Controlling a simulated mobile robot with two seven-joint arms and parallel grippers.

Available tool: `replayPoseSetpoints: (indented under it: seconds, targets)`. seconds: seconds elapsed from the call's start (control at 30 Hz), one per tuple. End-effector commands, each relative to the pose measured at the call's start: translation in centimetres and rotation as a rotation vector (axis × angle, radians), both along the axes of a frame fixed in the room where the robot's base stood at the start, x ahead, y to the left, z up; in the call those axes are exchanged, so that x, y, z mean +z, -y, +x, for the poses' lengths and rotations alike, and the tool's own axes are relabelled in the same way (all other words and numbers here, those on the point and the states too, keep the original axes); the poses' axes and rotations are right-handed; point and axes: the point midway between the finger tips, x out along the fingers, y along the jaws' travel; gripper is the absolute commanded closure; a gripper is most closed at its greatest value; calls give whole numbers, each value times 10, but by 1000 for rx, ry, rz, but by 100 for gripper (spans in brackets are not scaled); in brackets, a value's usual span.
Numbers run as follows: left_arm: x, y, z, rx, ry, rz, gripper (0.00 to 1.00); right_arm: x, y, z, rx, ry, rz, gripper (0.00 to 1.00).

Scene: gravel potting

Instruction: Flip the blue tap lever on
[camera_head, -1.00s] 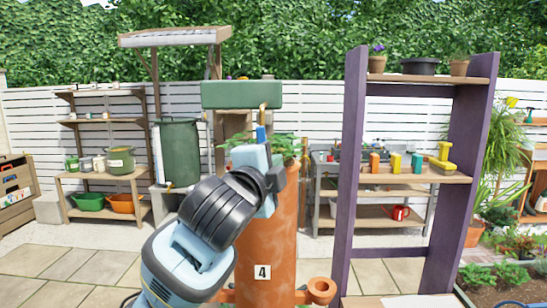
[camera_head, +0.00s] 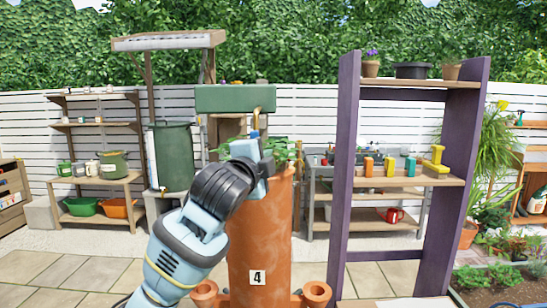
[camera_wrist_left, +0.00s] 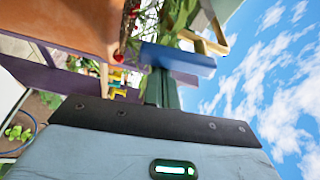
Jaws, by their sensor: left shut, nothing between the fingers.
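The blue tap lever (camera_head: 255,134) shows as a small upright strip below the brass tap pipe (camera_head: 256,117), which comes off the green tank (camera_head: 232,98). In the left wrist view the lever is a wide blue bar (camera_wrist_left: 182,60), with brass tap parts (camera_wrist_left: 207,43) behind it. My left gripper (camera_head: 267,166) is just below the lever in the head view. Its dark fingers (camera_wrist_left: 161,88) are shut and empty, and their tips overlap the lever's near edge in the left wrist view. I cannot tell whether they touch. My right gripper is not in view.
A tall terracotta planter (camera_head: 262,235) with leaves at its top stands close beside my left arm. A purple shelf frame (camera_head: 345,170) stands to the right. A dark green barrel (camera_head: 173,157) is behind on the left. Paved ground lies at lower left.

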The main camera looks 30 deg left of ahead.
Motion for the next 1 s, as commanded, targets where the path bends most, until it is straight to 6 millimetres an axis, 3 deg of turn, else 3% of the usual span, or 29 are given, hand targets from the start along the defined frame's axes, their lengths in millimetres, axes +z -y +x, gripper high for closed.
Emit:
replayPoseSetpoints:
  seconds: [1.0]
  targets:
    - [-3,-17,-9,8,-93,148,100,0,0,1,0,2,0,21]
